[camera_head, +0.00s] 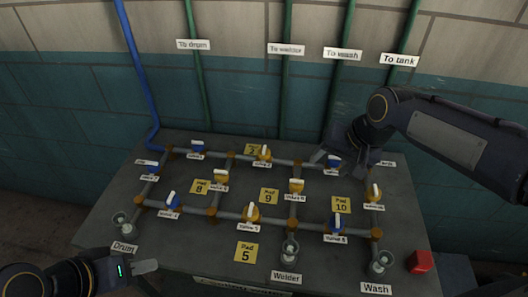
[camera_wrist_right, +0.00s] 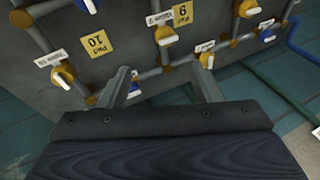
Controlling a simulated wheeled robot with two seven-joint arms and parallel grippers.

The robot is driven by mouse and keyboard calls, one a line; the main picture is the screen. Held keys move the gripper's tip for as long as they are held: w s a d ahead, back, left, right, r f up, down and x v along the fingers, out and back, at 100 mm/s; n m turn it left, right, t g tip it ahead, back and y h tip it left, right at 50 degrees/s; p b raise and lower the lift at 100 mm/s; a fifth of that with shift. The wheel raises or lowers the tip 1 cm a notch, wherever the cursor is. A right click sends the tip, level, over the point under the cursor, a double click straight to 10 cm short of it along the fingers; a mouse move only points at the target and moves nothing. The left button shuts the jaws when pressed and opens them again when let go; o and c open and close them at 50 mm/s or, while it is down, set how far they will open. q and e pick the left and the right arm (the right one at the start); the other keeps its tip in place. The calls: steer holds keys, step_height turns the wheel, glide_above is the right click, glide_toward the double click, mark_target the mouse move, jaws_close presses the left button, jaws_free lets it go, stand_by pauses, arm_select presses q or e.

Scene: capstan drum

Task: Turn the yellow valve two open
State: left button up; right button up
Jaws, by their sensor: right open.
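Several yellow valves with white handles sit on the pipe grid; their small labels are too blurred to tell surely which is valve two. One yellow valve (camera_head: 264,153) is on the back pipe, between two blue valves. Others are a left-middle yellow valve (camera_head: 222,177), a centre-right yellow valve (camera_head: 296,187), a far-right yellow valve (camera_head: 375,194) and a front yellow valve (camera_head: 251,214). My right gripper (camera_head: 326,161) is open over the back-right blue valve (camera_wrist_right: 134,91), with spread fingers in the wrist view (camera_wrist_right: 162,87). My left gripper (camera_head: 146,267) is low at the front left; its jaw opening is unclear.
The pipes lie on a grey table (camera_head: 180,245). Jars stand at its front by the labels Drum (camera_head: 124,248), Welder (camera_head: 286,277) and Wash (camera_head: 376,288). A red block (camera_head: 420,262) is at the right. Wall pipes rise behind.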

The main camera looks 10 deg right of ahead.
steer(key=w+a+f+h, duration=0.1)
steer(key=w+a+f, duration=0.15)
steer(key=w, duration=0.25)
steer(key=w+a+f+h, duration=0.1)
steer(key=w+a, duration=0.3)
steer(key=w, duration=0.1)
steer(key=m+h+b, duration=0.1)
steer(key=h+b, duration=0.1)
glide_toward(264, 150)
steer(key=f, duration=0.2)
steer(key=shift+t, duration=0.3)
steer(key=p+x, duration=0.1)
steer(key=x, duration=0.6)
steer(key=shift+w+d+f, duration=0.1)
steer(key=shift+w+f, duration=0.05)
steer(key=shift+f, duration=0.15)
steer(key=c, duration=1)
